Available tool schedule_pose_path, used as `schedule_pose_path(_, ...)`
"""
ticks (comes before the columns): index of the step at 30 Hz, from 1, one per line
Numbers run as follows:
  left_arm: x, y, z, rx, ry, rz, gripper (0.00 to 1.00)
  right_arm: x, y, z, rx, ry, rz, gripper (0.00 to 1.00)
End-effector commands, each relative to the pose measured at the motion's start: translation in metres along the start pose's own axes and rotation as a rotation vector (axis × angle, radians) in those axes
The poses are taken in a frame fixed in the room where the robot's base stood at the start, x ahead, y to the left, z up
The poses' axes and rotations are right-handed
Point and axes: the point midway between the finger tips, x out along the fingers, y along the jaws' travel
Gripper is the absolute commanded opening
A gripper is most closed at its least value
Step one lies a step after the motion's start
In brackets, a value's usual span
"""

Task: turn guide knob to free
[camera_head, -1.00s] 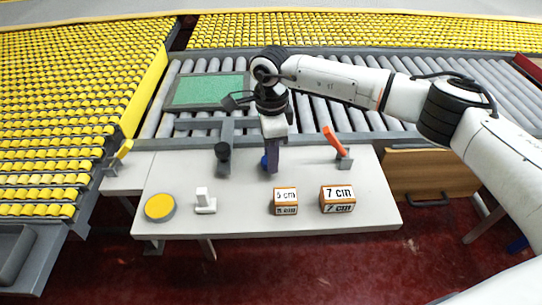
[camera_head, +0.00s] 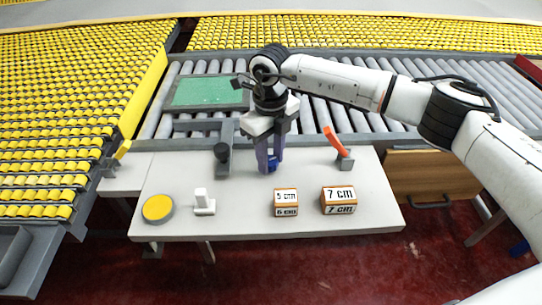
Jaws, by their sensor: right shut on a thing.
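A blue knob (camera_head: 273,164) stands on the white table (camera_head: 240,220), below my right gripper. My right gripper (camera_head: 269,166) points down with its two fingers around the blue knob, shut on it. The fingers hide much of the knob, so I cannot read its setting. A black round-topped knob (camera_head: 222,153) on a grey bracket stands just to the left, apart from the gripper. My left gripper is not in view.
An orange lever (camera_head: 335,141) stands right of my gripper. A green panel (camera_head: 208,91) lies on the rollers behind.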

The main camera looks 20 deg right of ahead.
Motion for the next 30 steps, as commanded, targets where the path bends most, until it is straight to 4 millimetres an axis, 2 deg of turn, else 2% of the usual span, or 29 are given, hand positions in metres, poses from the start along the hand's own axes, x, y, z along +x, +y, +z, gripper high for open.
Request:
schedule_pose_path(15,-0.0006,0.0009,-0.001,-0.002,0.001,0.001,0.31,-0.0016,0.0011,0.0015,0.391,-0.004,0.0,0.09)
schedule_pose_path(30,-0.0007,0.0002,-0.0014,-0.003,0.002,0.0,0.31,-0.0019,0.0011,0.002,0.5,-0.005,0.0,0.09)
